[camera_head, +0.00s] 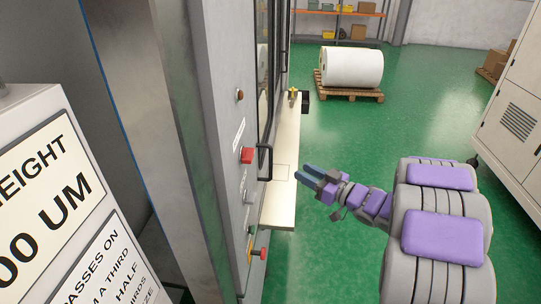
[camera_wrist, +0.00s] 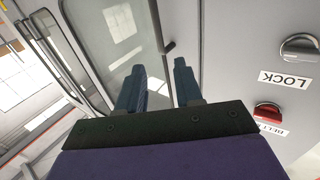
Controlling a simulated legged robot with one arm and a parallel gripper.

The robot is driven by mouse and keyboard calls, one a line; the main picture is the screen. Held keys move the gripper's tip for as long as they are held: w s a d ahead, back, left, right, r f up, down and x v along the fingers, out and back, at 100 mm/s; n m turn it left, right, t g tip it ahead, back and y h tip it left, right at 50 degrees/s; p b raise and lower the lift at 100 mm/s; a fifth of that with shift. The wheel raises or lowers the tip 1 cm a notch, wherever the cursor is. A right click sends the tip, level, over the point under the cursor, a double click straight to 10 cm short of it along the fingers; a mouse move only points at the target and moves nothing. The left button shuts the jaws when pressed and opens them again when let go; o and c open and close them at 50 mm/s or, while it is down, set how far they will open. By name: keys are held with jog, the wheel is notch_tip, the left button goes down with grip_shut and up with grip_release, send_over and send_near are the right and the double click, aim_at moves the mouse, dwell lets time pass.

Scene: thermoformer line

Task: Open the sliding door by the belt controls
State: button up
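The sliding door (camera_head: 263,60) is a glazed panel on the machine's front, seen at a steep angle in the head view. A black handle (camera_head: 264,163) stands out at its near edge, beside the control panel. My gripper (camera_head: 308,175) is right of the handle, apart from it, with blue fingers pointing toward the machine. In the wrist view, the fingers (camera_wrist: 158,82) are spread with nothing between them, in front of the door glass (camera_wrist: 110,35). A red knob (camera_wrist: 267,112) with a partly hidden belt label and a grey knob (camera_wrist: 299,47) marked LOCK are at right.
A cream ledge (camera_head: 281,208) runs along the machine below the door, close to my gripper. The control panel also carries a red-and-yellow button (camera_head: 257,252). A white roll (camera_head: 351,66) on a pallet stands behind.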

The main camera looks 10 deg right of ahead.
jog(key=b+x, duration=0.1)
jog(key=x, duration=1.3)
jog(key=shift+w+f+b, duration=0.1)
jog(key=shift+b, duration=0.25)
jog(key=shift+c, duration=0.3)
grip_shut()
